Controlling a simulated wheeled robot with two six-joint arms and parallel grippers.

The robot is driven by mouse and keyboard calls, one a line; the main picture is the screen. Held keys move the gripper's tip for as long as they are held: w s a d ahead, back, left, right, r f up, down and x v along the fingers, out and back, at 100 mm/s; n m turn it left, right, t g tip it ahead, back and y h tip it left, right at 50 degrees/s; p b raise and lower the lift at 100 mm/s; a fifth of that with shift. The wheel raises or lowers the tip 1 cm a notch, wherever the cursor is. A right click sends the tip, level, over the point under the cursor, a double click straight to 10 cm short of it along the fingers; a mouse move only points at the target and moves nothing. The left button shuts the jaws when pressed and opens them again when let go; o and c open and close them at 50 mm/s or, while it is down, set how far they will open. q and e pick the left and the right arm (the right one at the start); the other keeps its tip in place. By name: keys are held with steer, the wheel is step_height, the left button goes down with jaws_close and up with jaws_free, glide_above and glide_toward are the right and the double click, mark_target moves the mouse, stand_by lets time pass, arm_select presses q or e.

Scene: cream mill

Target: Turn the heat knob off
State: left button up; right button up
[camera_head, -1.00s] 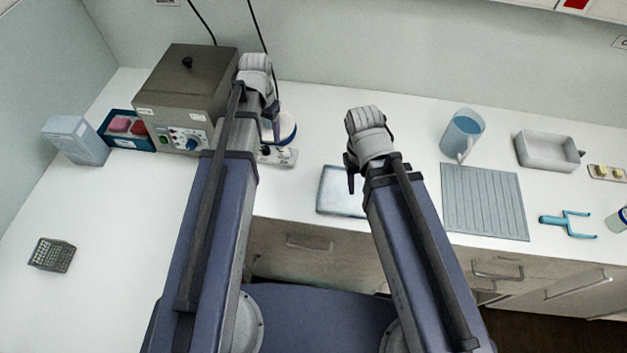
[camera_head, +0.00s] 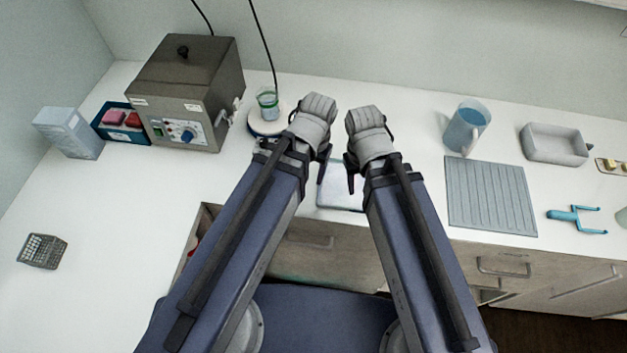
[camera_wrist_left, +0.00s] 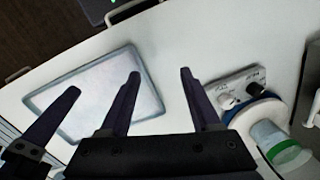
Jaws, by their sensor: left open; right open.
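A round hotplate (camera_head: 262,126) with a white top and blue side stands on the counter right of the grey box. In the head view my left arm partly hides this panel. My left gripper (camera_head: 321,168) is open and empty, right of the hotplate and apart from the knobs. My right gripper (camera_head: 351,180) is open and empty beside it, above the pale tray.
A beaker (camera_head: 267,104) stands on the hotplate. The grey box (camera_head: 190,85) has a blue knob (camera_head: 187,137). A pale tray (camera_head: 334,197) lies under my grippers. A blue jug (camera_head: 466,126) and grey ribbed mat (camera_head: 490,196) are at right.

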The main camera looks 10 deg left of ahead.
arm_select(q)
steer(key=shift+s+d+f, duration=0.15)
steer(key=shift+s+d, duration=0.2)
steer(key=shift+s, duration=0.15)
steer(key=shift+s+d+f, duration=0.1)
steer(key=shift+s+d, duration=0.2)
steer(key=shift+s, duration=0.2)
